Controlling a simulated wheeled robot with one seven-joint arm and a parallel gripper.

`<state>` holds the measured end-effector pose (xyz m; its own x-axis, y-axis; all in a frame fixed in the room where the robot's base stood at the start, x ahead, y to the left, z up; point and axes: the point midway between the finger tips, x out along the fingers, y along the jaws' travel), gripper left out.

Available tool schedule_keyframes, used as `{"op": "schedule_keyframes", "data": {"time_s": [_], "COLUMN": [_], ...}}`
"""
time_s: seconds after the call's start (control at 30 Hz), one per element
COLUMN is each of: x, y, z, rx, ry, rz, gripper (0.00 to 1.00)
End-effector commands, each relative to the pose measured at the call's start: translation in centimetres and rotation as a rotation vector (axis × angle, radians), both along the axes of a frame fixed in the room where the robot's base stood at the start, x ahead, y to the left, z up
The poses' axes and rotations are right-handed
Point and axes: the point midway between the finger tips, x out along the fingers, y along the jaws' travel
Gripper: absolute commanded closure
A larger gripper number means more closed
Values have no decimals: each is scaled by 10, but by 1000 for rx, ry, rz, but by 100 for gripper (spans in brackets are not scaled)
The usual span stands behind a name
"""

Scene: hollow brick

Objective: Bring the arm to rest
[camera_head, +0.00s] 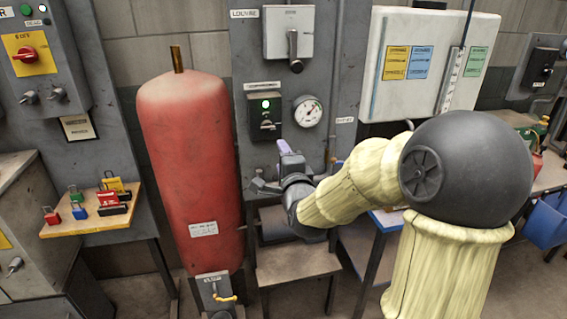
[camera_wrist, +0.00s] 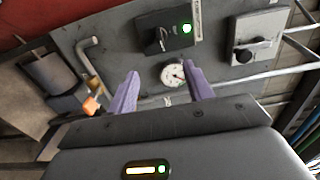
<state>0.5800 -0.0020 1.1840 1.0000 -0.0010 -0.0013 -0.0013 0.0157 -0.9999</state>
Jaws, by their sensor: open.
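My arm (camera_head: 349,192) reaches in from the right in the head view, covered by a pale yellow sleeve with a dark round joint. My gripper (camera_head: 284,150) is in front of the grey panel, below the green-lit switch box. In the wrist view my gripper (camera_wrist: 158,85) shows two purple fingers standing apart with nothing between them. The panel, with a round gauge (camera_wrist: 173,74) and the switch box (camera_wrist: 165,33), lies beyond the fingertips. I cannot tell the exact distance to the panel.
A red tank (camera_head: 190,165) stands left of my gripper. A wooden shelf (camera_head: 62,229) with several padlocks is at the left. A grey stand (camera_head: 296,262) is below my gripper. A white cabinet (camera_head: 388,65) hangs behind the arm. A pipe with an orange end (camera_wrist: 91,106) shows near the left finger.

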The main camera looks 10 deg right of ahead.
Motion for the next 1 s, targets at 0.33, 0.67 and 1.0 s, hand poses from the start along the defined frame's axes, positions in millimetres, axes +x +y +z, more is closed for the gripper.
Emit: {"op": "schedule_keyframes", "data": {"time_s": [0.33, 0.67, 1.0], "x": [-6, -17, -93], "y": [0, 10, 16], "z": [0, -24, -93], "rx": [0, -213, -835], "ry": [0, 170, 656], "rz": [0, 51, 359], "gripper": [49, 49, 49]}}
